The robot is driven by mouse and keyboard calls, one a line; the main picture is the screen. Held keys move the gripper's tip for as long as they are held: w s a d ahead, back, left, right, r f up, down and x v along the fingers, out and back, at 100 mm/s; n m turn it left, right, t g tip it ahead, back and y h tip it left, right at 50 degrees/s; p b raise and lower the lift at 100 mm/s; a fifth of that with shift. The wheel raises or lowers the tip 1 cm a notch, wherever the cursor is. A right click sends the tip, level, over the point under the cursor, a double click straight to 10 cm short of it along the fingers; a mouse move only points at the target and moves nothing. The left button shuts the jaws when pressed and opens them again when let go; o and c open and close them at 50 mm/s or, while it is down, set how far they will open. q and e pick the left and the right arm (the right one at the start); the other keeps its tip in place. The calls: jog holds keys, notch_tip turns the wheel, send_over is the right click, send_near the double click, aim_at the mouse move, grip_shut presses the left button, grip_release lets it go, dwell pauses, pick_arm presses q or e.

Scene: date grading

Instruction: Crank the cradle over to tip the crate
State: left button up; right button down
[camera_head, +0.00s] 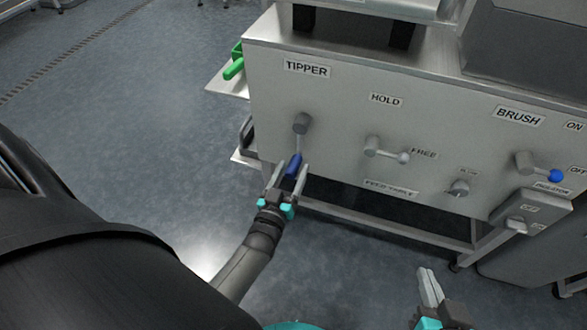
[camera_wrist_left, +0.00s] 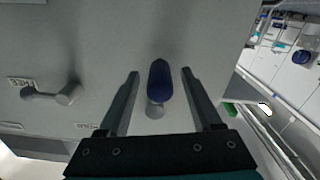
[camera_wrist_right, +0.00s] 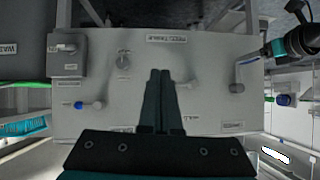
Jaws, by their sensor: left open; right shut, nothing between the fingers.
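The TIPPER crank (camera_head: 301,123) is on the front panel at the left, its arm hanging down to a blue handle (camera_head: 294,165). My left gripper (camera_head: 291,172) is open, with one finger on each side of the blue handle. In the left wrist view the handle (camera_wrist_left: 159,82) lies between the open fingers (camera_wrist_left: 160,73), with a gap on both sides. My right gripper (camera_head: 427,272) is shut and empty, low in the head view, apart from the panel. I cannot make out the crate or the cradle for certain.
The panel (camera_head: 340,150) also carries a HOLD/FREE lever (camera_head: 385,150), a small knob (camera_head: 458,188) and a BRUSH lever with a blue knob (camera_head: 556,176). A green object (camera_head: 234,68) is on a side shelf at the left. The floor (camera_head: 130,110) at the left is clear.

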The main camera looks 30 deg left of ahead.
pick_arm(q)
jog(key=shift+x, duration=0.75)
jog(key=shift+c, duration=0.3)
grip_shut()
dwell(0.8)
